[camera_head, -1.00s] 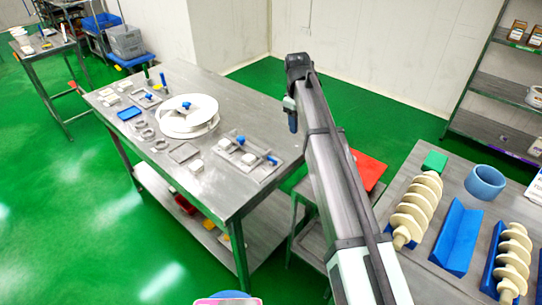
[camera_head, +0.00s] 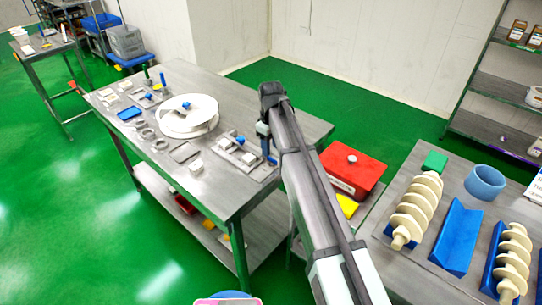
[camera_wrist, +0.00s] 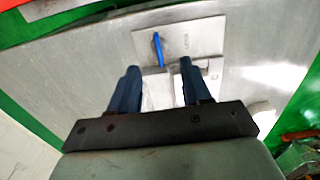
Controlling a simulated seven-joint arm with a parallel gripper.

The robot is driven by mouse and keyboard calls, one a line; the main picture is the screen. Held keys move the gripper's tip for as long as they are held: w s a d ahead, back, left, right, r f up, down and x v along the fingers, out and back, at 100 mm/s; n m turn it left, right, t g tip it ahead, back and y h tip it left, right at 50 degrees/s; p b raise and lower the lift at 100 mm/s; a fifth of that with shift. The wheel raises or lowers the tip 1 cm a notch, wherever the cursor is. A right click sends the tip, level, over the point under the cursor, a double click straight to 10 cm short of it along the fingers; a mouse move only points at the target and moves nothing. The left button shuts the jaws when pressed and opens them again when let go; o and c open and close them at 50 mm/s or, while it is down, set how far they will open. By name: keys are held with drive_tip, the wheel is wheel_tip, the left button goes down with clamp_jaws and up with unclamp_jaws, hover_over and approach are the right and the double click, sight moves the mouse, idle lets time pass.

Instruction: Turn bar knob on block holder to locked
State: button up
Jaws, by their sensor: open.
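The block holder is a flat metal plate with pale blocks on it, on the steel table; its plate (camera_wrist: 200,38) shows in the wrist view. A blue bar knob (camera_wrist: 158,48) stands on this plate, just beyond my fingertips and roughly between them. My gripper (camera_wrist: 159,66) is open with nothing held, its two dark blue fingers apart over pale blocks (camera_wrist: 158,90). In the head view, my gripper (camera_head: 269,152) is at the right end of the holder (camera_head: 250,170) and hides part of it. A blue knob (camera_head: 240,140) shows there. Contact cannot be told.
A round white dish (camera_head: 188,117) and small parts lie left of the holder on the steel table (camera_head: 225,198). A red box (camera_head: 352,170) stands to the right. Another table holds pale screws (camera_head: 418,208), a blue trough (camera_head: 457,238) and a blue ring (camera_head: 486,182).

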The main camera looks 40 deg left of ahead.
sight(271, 158)
drive_tip(key=shift+f, duration=2.5)
clamp_jaws()
drive_tip(key=m, duration=0.4)
drive_tip(key=shift+w+m, duration=0.15)
drive_tip(key=shift+m, duration=0.15)
unclamp_jaws()
